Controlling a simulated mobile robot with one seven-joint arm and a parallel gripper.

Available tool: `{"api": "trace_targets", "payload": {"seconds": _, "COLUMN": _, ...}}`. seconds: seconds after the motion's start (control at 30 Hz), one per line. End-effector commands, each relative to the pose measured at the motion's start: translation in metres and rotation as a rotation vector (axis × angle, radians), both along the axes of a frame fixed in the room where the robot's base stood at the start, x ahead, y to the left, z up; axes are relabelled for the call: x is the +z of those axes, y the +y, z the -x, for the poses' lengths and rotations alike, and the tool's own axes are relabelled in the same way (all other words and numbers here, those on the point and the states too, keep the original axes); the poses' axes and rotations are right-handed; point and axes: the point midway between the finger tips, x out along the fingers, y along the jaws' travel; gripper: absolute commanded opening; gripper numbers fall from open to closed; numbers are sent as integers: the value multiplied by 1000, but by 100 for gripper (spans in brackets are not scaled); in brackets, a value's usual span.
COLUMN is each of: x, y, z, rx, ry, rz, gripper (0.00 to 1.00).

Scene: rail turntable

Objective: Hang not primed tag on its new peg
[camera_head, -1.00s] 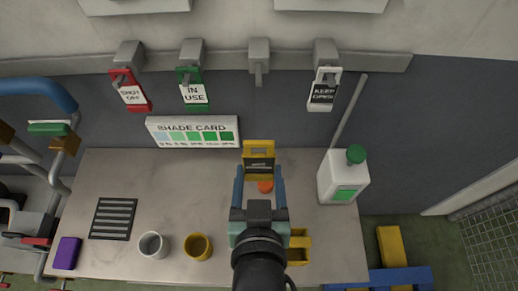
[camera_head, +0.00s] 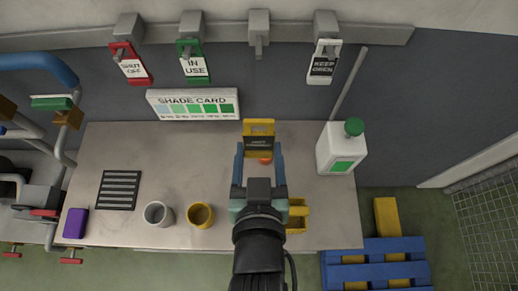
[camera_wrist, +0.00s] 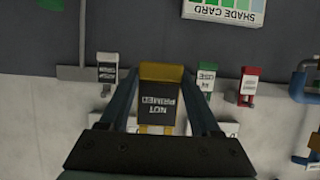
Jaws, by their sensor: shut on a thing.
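The yellow not primed tag (camera_head: 258,142) with a dark label is held upright between the fingers of my gripper (camera_head: 259,158), which is shut on it. In the wrist view the tag (camera_wrist: 160,100) shows its "NOT PRIMED" label upside down, between the two fingers. A bare grey peg (camera_head: 259,38) sits on the wall rail above the tag in the head view, with nothing hanging on it. The tag is apart from this peg. In the wrist view the bare peg cannot be made out behind the tag.
A red shut off tag (camera_head: 128,67), a green in use tag (camera_head: 190,61) and a white keep open tag (camera_head: 323,62) hang on the neighbouring pegs. A shade card (camera_head: 193,104) and a white jug (camera_head: 340,150) stand on the bench (camera_head: 150,145) below.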

Motion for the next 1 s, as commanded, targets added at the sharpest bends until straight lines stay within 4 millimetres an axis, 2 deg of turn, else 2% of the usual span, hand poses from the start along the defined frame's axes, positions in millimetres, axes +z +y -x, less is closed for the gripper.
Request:
{"api": "trace_targets", "payload": {"seconds": 0.27, "x": 2, "y": 0, "z": 5, "rx": -1, "ry": 3, "rz": 0, "gripper": 11}}
{"api": "trace_targets", "payload": {"seconds": 1.0, "x": 4, "y": -1, "z": 43, "rx": -1, "ry": 3, "rz": 0, "gripper": 11}}
